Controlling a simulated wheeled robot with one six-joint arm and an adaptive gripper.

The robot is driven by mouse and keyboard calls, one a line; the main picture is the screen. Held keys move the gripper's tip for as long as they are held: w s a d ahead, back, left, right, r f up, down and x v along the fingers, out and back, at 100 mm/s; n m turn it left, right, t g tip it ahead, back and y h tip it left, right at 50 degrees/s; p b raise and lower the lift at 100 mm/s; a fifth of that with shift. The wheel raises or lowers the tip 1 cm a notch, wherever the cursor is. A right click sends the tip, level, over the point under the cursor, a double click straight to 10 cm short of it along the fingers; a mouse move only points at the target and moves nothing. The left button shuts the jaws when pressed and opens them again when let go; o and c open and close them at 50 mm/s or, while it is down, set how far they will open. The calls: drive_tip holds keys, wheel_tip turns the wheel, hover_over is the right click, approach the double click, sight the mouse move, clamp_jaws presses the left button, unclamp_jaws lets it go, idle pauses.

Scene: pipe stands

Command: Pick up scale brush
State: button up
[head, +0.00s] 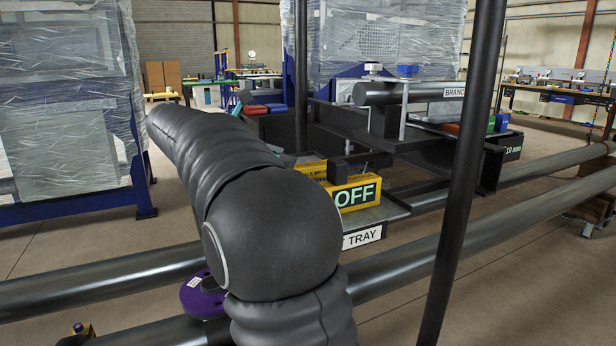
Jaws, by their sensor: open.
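A yellow block (312,170) sits on the tray behind my arm. A partly covered label on it seems to end in "BRUSH". My arm hides its left part, and I cannot make out the brush itself for certain. My gripper does not show; my dark, padded arm fills the middle of the head view.
A tray edge labelled "TRAY" (362,237) shows beside my arm. Thick grey pipes (400,268) cross low in front. A thin black post (462,190) stands right of centre. A purple disc (203,296) is at the lower left. A pipe labelled "BRANCH" (410,93) lies behind.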

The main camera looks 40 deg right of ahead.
drive_tip(key=x, duration=0.3)
drive_tip(key=shift+d+f, duration=0.1)
drive_tip(key=shift+d, duration=0.05)
drive_tip(key=shift+w+b+x, duration=0.15)
drive_tip(key=shift+b+x, duration=0.05)
drive_tip(key=shift+x, duration=1.15)
drive_tip(key=shift+w+b+x, duration=0.15)
drive_tip(key=shift+x, duration=1.15)
drive_tip(key=shift+f, duration=0.15)
clamp_jaws()
